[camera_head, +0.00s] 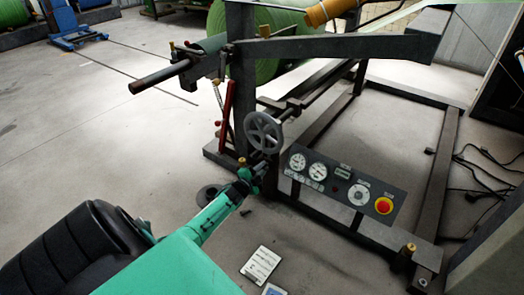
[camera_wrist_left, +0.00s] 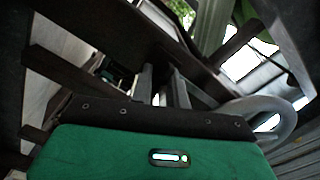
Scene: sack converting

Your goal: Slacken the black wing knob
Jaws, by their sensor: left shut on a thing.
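My left arm reaches in from the lower left, and my left gripper (camera_head: 262,168) is at the machine's upright post, just below the grey handwheel. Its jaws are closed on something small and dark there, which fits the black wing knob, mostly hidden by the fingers. In the left wrist view the two grey fingers (camera_wrist_left: 163,86) point up between dark frame bars, and the knob's shape cannot be made out. My right gripper is not in view.
The grey handwheel (camera_head: 264,131) is close above the gripper and also shows in the left wrist view (camera_wrist_left: 270,118). A gauge panel (camera_head: 340,182) with a red button (camera_head: 383,206) is just to the right. Cables (camera_head: 485,170) lie at far right.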

